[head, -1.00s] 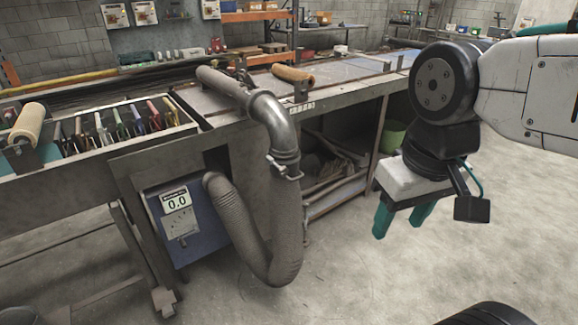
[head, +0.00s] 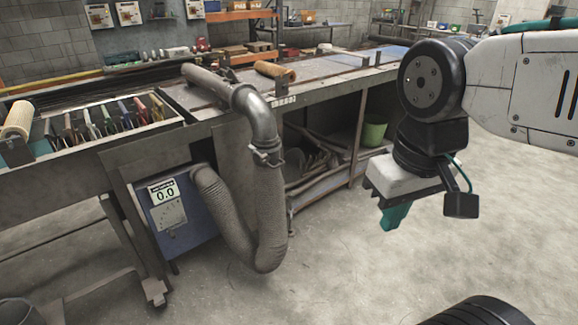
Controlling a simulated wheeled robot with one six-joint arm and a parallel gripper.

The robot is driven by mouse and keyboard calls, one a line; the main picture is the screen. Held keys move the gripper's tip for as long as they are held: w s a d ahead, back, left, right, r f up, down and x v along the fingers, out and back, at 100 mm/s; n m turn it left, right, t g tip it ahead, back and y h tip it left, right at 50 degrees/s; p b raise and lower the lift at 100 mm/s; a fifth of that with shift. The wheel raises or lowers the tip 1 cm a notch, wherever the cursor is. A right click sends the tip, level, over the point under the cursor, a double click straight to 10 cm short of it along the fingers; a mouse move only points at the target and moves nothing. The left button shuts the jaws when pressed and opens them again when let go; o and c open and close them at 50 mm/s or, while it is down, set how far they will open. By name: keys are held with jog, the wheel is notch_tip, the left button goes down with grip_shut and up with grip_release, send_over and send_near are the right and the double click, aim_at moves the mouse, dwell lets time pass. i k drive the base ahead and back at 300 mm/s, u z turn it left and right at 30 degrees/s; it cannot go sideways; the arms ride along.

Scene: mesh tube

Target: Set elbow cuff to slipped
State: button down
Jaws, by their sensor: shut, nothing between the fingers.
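A grey metal elbow (head: 262,115) bends down from a pipe at the bench edge, left of centre. The elbow cuff (head: 266,156) is a clamp band with a small side latch, where the elbow's lower end meets the flexible hose (head: 268,215). The hose top sits up against the elbow there; fine detail of the band is too small to tell. My gripper (head: 394,219), with teal fingers, is shut and empty. It hangs in free air to the right of the cuff and lower than it, clear of the hose.
The hose loops down and back up to a blue box (head: 178,212) with a "0.0" display. A workbench (head: 325,90) runs behind, with a rack of tools (head: 105,120) at left. A green bin (head: 375,130) stands under it. The floor (head: 350,260) in front is clear.

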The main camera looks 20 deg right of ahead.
aim_at(273, 151)
jog(key=k, duration=0.35)
jog(key=z, duration=0.3)
jog(key=i, duration=1.3)
jog(key=u, duration=0.35)
